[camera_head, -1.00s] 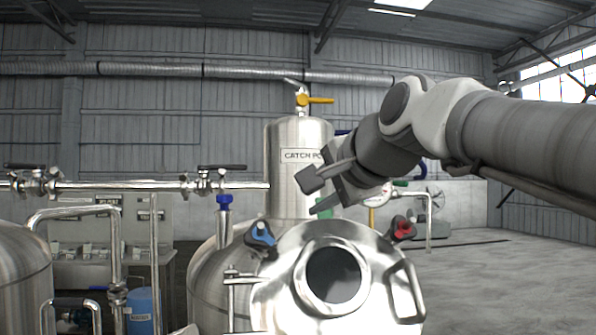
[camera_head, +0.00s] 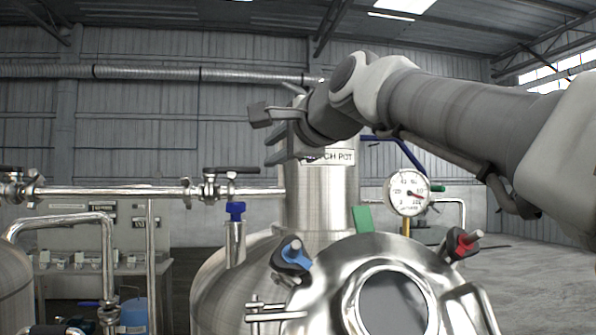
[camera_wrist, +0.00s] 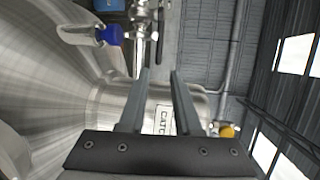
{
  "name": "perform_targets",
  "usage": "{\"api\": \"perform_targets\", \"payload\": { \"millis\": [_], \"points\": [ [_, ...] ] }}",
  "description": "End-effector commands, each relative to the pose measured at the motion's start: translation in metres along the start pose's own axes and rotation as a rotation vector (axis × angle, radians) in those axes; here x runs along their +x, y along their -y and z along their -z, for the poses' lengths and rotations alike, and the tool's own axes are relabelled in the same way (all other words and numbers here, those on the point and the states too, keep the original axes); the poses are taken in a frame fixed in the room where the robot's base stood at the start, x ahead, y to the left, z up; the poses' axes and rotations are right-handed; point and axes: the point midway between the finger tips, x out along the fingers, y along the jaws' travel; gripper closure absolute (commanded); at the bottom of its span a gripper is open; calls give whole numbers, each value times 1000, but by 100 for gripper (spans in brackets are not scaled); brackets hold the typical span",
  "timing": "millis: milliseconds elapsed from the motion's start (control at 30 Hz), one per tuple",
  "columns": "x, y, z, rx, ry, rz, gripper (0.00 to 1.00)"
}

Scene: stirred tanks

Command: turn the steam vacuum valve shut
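No readable label names the steam vacuum valve. A black-handled valve (camera_head: 230,172) sits on the horizontal steel pipe, its lever lying along the pipe. A yellow-handled valve (camera_wrist: 226,131) shows at lower right in the wrist view; in the head view my arm hides it. The steel catch pot (camera_head: 320,195) stands behind my gripper (camera_head: 265,135), which is raised in front of its upper part. In the wrist view my gripper (camera_wrist: 160,72) has its two fingers apart, with nothing between them.
A blue-topped fitting (camera_head: 235,211) stands below the pipe. A steel vessel with a round hatch (camera_head: 350,262) has a blue clamp knob (camera_head: 293,254) and a red one (camera_head: 465,243). A round gauge (camera_head: 408,193) is right of the catch pot. Another black-handled valve (camera_head: 12,172) is far left.

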Motion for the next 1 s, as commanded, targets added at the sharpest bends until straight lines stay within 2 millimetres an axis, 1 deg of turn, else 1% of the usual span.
{"api": "perform_targets", "payload": {
  "millis": [33,300,600,800,1000],
  "points": [
    [10,0,0,-1,0,-4,68],
    [63,0,0,-1,0,-5,68],
    [118,1,0,-2,-2,-3,68],
    [146,0,0,-3,-2,-3,68],
    [160,-1,0,-2,-1,-2,68]
  ]
}}
